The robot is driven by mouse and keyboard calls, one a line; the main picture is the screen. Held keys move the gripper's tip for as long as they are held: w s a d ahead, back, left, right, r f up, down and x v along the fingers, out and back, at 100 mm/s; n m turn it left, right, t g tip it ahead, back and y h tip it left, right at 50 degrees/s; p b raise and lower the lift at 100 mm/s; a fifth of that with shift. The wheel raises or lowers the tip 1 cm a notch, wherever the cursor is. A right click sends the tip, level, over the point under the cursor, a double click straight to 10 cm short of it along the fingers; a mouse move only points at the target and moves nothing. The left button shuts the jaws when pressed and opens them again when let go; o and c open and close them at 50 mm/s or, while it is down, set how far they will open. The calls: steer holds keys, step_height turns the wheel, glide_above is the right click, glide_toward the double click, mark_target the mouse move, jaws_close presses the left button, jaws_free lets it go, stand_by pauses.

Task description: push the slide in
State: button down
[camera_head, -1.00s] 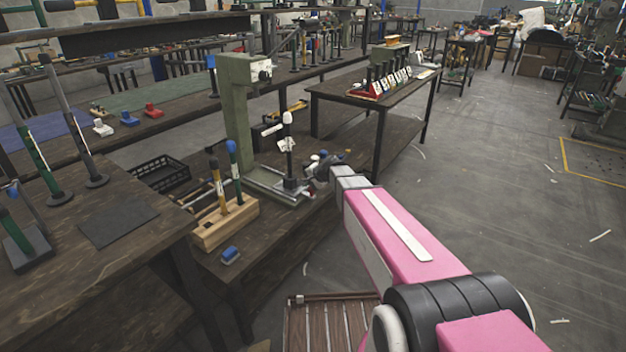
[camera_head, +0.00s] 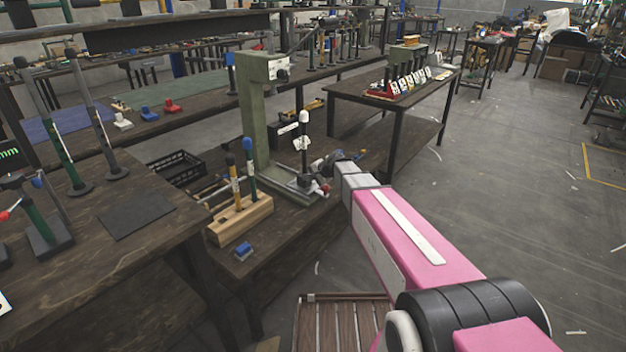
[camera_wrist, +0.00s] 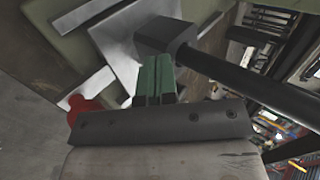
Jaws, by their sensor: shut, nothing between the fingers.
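The green rivet press (camera_head: 254,125) stands on the low bench, with a light metal base (camera_head: 285,190). Its upright rod with a white knob (camera_head: 304,118) rises over a dark block at the base. In the wrist view a black block (camera_wrist: 163,35) with a dark rod lies over a silver plate (camera_wrist: 125,42). I cannot tell for sure which part is the slide. A red knob (camera_wrist: 85,107) shows left of my gripper; a red spot (camera_head: 325,189) shows by the base. My gripper (camera_wrist: 155,80) has its green fingers shut and empty, close to the black block; contact is unclear.
A wooden holder with handled tools (camera_head: 240,220) and a small blue object (camera_head: 243,250) stand on the bench's near side. A black crate (camera_head: 177,168) lies behind. A table with a red rack (camera_head: 380,92) stands beyond. The floor at right is open.

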mark_target(305, 162)
steer(key=w+a, duration=0.3)
steer(key=a, duration=0.1)
steer(key=w+a, duration=0.3)
steer(key=a, duration=0.1)
steer(key=w+a, duration=0.4)
steer(key=shift+a, duration=0.3)
steer(key=shift+s, duration=0.1)
steer(key=shift+s+d, duration=0.2)
steer(key=s+d, duration=0.2)
steer(key=d, duration=0.1)
steer(key=shift+s, duration=0.25)
steer(key=v, duration=1)
steer(key=shift+s+d+f, duration=0.15)
steer(key=shift+s+d, duration=0.1)
steer(key=shift+d, duration=0.05)
steer(key=s+d+f+n+g+h, duration=0.2)
steer(key=s+d+f, duration=0.1)
steer(key=s+d, duration=0.5)
steer(key=s+d+f+n+g+h, duration=0.2)
steer(key=s+d, duration=0.6)
steer(key=s, duration=0.5)
steer(key=s+d+f+n+g+h, duration=0.1)
steer(key=s+d+f+n+h, duration=0.2)
steer(key=s+d, duration=0.5)
steer(key=s+f, duration=0.1)
steer(key=s, duration=0.2)
steer(key=shift+s+d+f+n+g, duration=0.2)
steer(key=shift+s+f+n+g, duration=0.1)
steer(key=shift+f+g, duration=0.1)
